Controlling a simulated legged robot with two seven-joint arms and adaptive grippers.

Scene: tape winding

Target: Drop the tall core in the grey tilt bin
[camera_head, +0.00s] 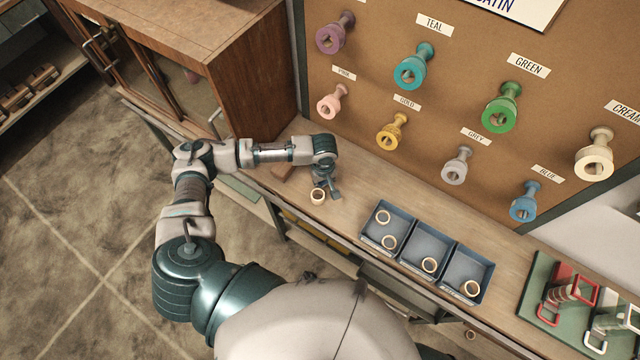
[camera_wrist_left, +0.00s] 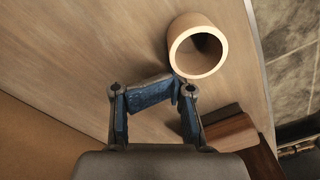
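A tan hollow core (camera_head: 317,196) stands on the bench, open end up, near its front edge. In the left wrist view the core (camera_wrist_left: 197,50) has a tall side wall and lies just beyond my fingers, apart from being between them. My left gripper (camera_head: 327,188) is low over the bench right beside the core, its fingers (camera_wrist_left: 150,95) apart and empty. Three dark blue-grey bins (camera_head: 427,243) stand side by side to the right; their front labels are too small to read. My right gripper is not in view.
A brown wooden block (camera_wrist_left: 232,130) lies close to my left gripper. A pegboard (camera_head: 375,85) with coloured spools rises behind. A green mat (camera_head: 538,290) with tape dispensers is at right.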

